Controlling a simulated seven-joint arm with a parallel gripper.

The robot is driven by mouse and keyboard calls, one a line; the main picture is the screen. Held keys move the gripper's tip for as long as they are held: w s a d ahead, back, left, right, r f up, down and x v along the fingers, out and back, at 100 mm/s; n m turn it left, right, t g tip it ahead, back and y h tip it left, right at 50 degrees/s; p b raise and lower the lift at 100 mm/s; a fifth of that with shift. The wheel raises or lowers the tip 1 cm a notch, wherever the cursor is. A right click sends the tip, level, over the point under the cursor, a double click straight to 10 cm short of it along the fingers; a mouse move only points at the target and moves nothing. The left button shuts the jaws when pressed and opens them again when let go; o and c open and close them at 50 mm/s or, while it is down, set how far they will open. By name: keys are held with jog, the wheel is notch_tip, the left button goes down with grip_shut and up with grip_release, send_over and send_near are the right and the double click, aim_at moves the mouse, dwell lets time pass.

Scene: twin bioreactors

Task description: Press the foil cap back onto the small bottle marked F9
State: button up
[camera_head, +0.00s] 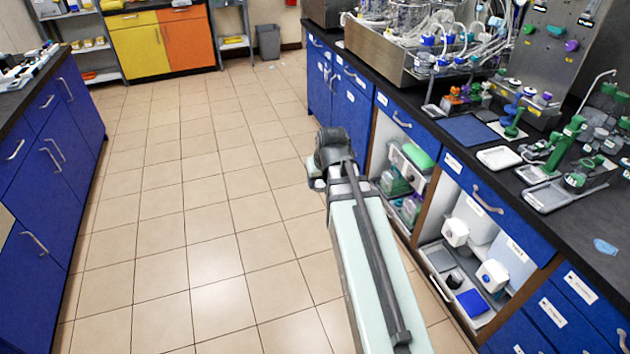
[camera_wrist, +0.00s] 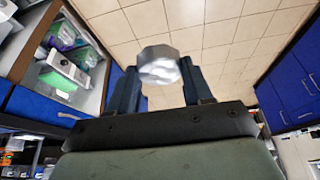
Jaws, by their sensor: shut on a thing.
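In the wrist view my gripper (camera_wrist: 161,72) is shut on a silvery, faceted foil cap (camera_wrist: 160,64). The cap sits between the two dark fingertips, with open floor behind it, apart from any bottle. In the head view my arm reaches over the floor beside the right bench, and I cannot make out the fingers or the cap there. I cannot pick out the small bottle marked F9; no F9 mark is readable in either view.
The black right bench top (camera_head: 605,243) holds green clamps, trays and a blue mat (camera_head: 468,129). Below it, an open cabinet holds white containers (camera_head: 455,232) and a blue box (camera_head: 473,303). Another blue cabinet (camera_head: 50,150) stands left. The tiled floor (camera_head: 190,200) between is clear.

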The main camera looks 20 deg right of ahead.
jog(key=s+d+r+m+h, duration=0.1)
jog(key=s+d+r+m, duration=0.15)
jog(key=d, duration=0.95)
jog(key=s+d+r+m+g+h, duration=0.15)
jog(key=s+d, duration=0.25)
jog(key=d, duration=0.8)
jog(key=s+d+r+m+t, duration=0.1)
jog(key=s+d+m, duration=0.2)
jog(key=d, duration=1)
jog(key=s+d+r+m+g, duration=0.1)
jog(key=s+d+r+m, duration=0.3)
jog(key=d, duration=0.9)
jog(key=s+d+r+m+g+h, duration=0.1)
jog(key=s+d+r+m, duration=0.3)
jog(key=s+d, duration=0.4)
jog(key=s+d+r+m+g, duration=0.2)
jog(key=s+d+r+m, duration=0.2)
jog(key=d, duration=1.3)
jog(key=shift+s+d+g+h, duration=0.3)
jog(key=shift+s+g+h, duration=0.05)
jog(key=shift+s, duration=0.7)
jog(key=shift+f, duration=3.05)
jog(key=shift+f, duration=0.15)
